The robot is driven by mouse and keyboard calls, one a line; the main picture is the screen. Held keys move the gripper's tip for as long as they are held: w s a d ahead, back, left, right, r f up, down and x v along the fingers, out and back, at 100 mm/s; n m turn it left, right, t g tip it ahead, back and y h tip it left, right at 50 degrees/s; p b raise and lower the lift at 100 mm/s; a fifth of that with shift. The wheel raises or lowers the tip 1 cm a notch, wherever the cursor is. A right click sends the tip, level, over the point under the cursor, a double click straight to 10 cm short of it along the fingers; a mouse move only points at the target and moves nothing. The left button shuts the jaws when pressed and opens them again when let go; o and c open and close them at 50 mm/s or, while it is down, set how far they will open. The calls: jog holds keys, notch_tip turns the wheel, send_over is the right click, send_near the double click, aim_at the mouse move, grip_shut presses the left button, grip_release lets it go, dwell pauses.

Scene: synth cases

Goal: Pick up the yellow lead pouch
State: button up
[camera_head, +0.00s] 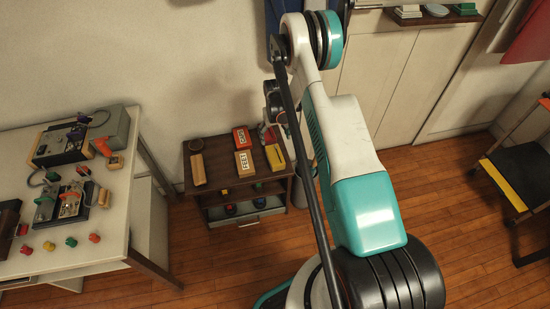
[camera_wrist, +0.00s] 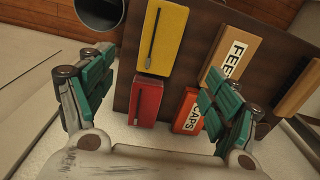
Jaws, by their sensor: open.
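The yellow lead pouch (camera_wrist: 173,27) lies flat on a small dark brown table (camera_wrist: 127,92) in the wrist view, a thin dark strip along its face. In the head view the yellow pouch (camera_head: 275,157) is near the table's right edge. My gripper (camera_wrist: 160,95) is open, its green-padded fingers wide apart and empty. In the wrist view the pouch lies beyond the fingertips, at the top of the gap, and no finger is seen touching it. In the head view my arm hides most of the gripper.
A red case (camera_wrist: 147,100) lies beside the yellow pouch, between my fingers in view. A red CAPS box (camera_wrist: 190,110), an orange FEET box (camera_wrist: 232,55) and a tan block (camera_head: 198,168) share the tabletop. A white workbench (camera_head: 110,215) stands left; a grey cylinder (camera_wrist: 97,12) stands beside the table.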

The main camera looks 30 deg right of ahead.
aim_at(275, 155)
notch_tip(275, 155, down, 8)
jog(key=b, duration=0.2)
jog(key=shift+f+b, duration=0.2)
jog(key=shift+b, duration=0.1)
jog(key=shift+s+f+b, duration=0.15)
jog(key=shift+f+b, duration=1.3)
jog(key=shift+f, duration=1.25)
jog(key=shift+r, duration=0.1)
jog(key=shift+c, duration=0.3)
jog(key=c, duration=1.1)
